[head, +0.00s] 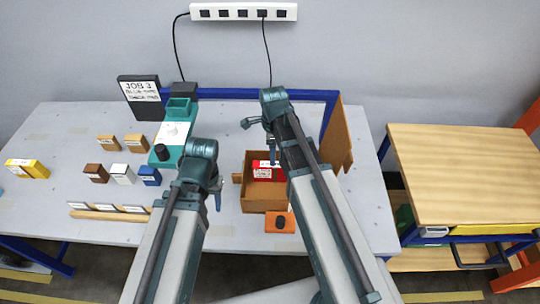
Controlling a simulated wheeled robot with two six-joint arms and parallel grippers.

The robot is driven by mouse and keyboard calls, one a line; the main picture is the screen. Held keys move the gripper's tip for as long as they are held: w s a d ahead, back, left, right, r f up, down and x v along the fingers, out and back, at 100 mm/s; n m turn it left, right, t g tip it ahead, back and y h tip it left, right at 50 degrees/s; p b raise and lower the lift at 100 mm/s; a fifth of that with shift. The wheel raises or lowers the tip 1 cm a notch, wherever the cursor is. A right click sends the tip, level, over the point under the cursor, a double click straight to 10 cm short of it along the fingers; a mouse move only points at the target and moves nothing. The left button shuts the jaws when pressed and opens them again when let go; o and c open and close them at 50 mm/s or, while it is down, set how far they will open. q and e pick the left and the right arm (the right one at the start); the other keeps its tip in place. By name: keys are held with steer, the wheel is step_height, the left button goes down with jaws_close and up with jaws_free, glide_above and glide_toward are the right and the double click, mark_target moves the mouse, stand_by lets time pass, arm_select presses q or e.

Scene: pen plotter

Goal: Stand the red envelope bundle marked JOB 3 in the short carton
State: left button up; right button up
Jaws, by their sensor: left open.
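The red envelope bundle (262,172) with a white label is inside an open brown carton (262,205) right of the middle of the bench. It appears upright against the carton's back; its lower part is hidden, and the label is too small to read. My left gripper (218,200) points down left of the carton, open and apart from the bundle. My right arm passes over the carton's right side and hides part of it.
A teal device (160,155) and a black JOB 3 sign (140,95) stand at the back left. Several small boxes, including a yellow one (28,168), sit at left. An orange block (280,222) is before the carton. A wooden side table (460,170) stands at right.

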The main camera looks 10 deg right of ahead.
steer(key=s+a+n, duration=0.5)
steer(key=s+n, duration=0.2)
steer(key=n, duration=0.5)
steer(key=s+a+n+h, duration=0.1)
steer(key=s+a+n, duration=0.4)
steer(key=n, duration=0.7)
steer(key=shift+s+a+n, duration=0.2)
steer(key=shift+s+n, duration=0.2)
steer(key=shift+s, duration=0.75)
steer(key=shift+a, duration=0.1)
